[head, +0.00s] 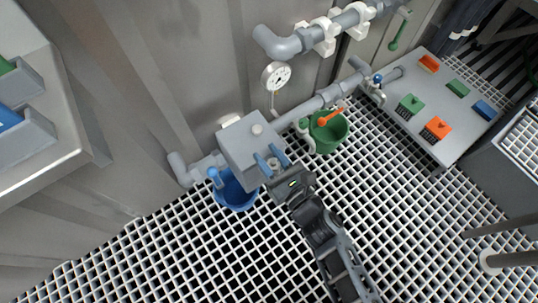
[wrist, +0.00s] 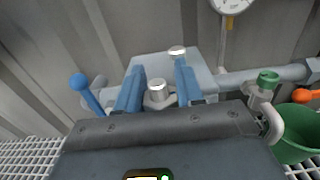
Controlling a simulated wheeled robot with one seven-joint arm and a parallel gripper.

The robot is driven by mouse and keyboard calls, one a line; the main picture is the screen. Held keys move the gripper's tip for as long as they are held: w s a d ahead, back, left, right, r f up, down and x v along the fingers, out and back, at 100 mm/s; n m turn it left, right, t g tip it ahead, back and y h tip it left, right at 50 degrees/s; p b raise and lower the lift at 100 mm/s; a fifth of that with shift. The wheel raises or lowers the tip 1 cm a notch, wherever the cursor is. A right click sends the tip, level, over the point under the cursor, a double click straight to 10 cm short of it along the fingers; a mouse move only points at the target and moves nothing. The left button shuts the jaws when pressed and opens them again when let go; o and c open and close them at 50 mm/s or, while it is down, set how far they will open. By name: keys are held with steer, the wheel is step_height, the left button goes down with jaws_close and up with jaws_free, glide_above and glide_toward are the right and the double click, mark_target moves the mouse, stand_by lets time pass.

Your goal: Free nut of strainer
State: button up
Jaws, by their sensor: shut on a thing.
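The strainer is a grey box-shaped body (head: 247,146) in the lower pipe line, with a small round knob on its top (head: 257,129). Its nut (wrist: 156,92) is a pale metal piece with a wider base, on the side facing me. My gripper (head: 271,159) has two blue fingers, one on each side of the nut, and is shut on it. The fingers (wrist: 158,88) also show in the wrist view, pointing at the strainer. Finger contact is partly hard to see there.
A blue bucket (head: 235,192) is below the strainer, beside a blue-handled valve (head: 215,177). A green bucket (head: 328,131) with an orange-handled item is to the right. A gauge (head: 275,75) hangs above. A grey table (head: 448,140) with coloured blocks stands at right. Grating floor lies in front.

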steer(key=shift+c, duration=1.2)
steer(key=shift+y, duration=0.3)
steer(key=shift+a+r+n+g+y+p, duration=0.1)
steer(key=shift+r+n+g+y+p, duration=0.05)
steer(key=shift+n+g+y+p, duration=0.8)
steer(key=n+g+y, duration=0.2)
steer(key=n+g, duration=0.1)
steer(key=n+g+y+p, duration=0.1)
steer(key=g+y, duration=0.1)
steer(key=shift+s+a+f+g, duration=0.2)
steer(key=shift+s+g, duration=0.05)
steer(key=shift+s, duration=0.05)
steer(key=n+g, duration=0.1)
steer(key=g, duration=0.1)
steer(key=n+g+y+b, duration=0.1)
steer(key=n+g, duration=0.3)
steer(key=g, duration=0.1)
steer(key=shift+s+a+y, duration=0.1)
steer(key=shift+s+y, duration=0.15)
steer(key=shift+s, duration=0.1)
steer(key=shift+s+n+g+h+b, duration=0.2)
steer(key=shift+n+g+b, duration=0.65)
steer(key=shift+g, duration=0.7)
steer(key=shift+s+n+g+h+b, duration=0.2)
steer(key=shift+n+g+b, duration=0.2)
steer(key=shift+n+g, duration=0.95)
steer(key=shift+m, duration=0.25)
